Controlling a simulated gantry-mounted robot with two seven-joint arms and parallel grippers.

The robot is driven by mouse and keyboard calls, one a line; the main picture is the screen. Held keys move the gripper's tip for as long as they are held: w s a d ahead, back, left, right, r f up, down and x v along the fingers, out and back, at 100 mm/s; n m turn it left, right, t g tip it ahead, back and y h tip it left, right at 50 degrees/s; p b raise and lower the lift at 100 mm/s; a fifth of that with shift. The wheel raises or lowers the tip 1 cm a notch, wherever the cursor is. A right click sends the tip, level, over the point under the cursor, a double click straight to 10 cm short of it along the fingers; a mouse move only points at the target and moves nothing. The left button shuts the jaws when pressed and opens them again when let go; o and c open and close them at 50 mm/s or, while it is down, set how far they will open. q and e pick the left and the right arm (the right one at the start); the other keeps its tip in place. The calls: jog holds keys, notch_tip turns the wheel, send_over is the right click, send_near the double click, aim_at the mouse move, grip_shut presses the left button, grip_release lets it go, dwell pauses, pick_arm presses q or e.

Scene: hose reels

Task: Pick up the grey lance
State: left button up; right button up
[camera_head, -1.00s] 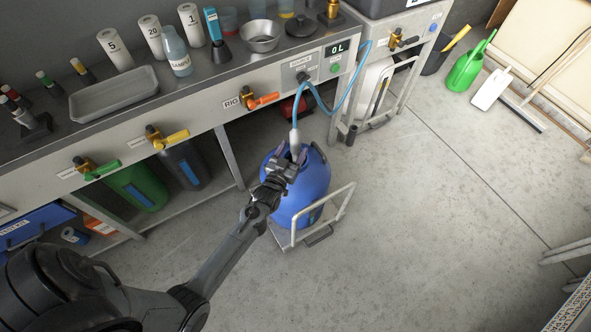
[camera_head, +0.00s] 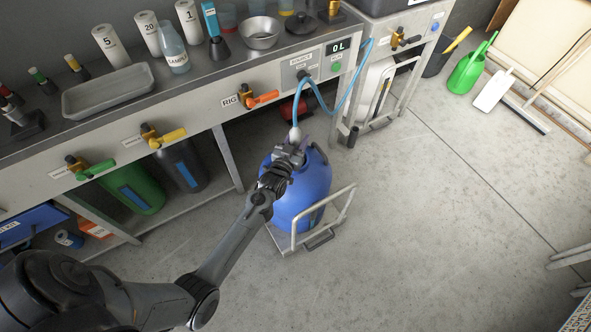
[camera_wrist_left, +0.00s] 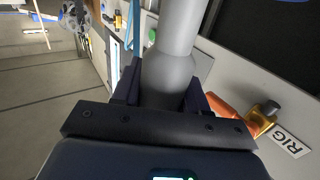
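The grey lance (camera_head: 295,134) hangs upright at the end of the blue hose, above the blue tank. My left gripper (camera_head: 293,146) is at the lance, with its fingers on both sides of it. In the left wrist view the lance (camera_wrist_left: 176,62) is a thick grey cylinder running down between the fingers (camera_wrist_left: 168,97). No clear gap shows beside it, but its bulk hides the inner finger faces, so I cannot tell whether they press on it. My right gripper is not in view.
The blue tank (camera_head: 306,192) stands on a small trolley (camera_head: 294,241) directly below my gripper. The bench front with valve handles, including the orange one (camera_head: 262,97), is close behind. The blue hose (camera_head: 327,108) loops to the bench.

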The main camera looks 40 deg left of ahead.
pick_arm(q)
grip_shut()
jog(key=shift+r, duration=0.1)
notch_tip(320, 180, up, 47)
jog(key=p, duration=4.2)
jog(key=shift+f, duration=0.25)
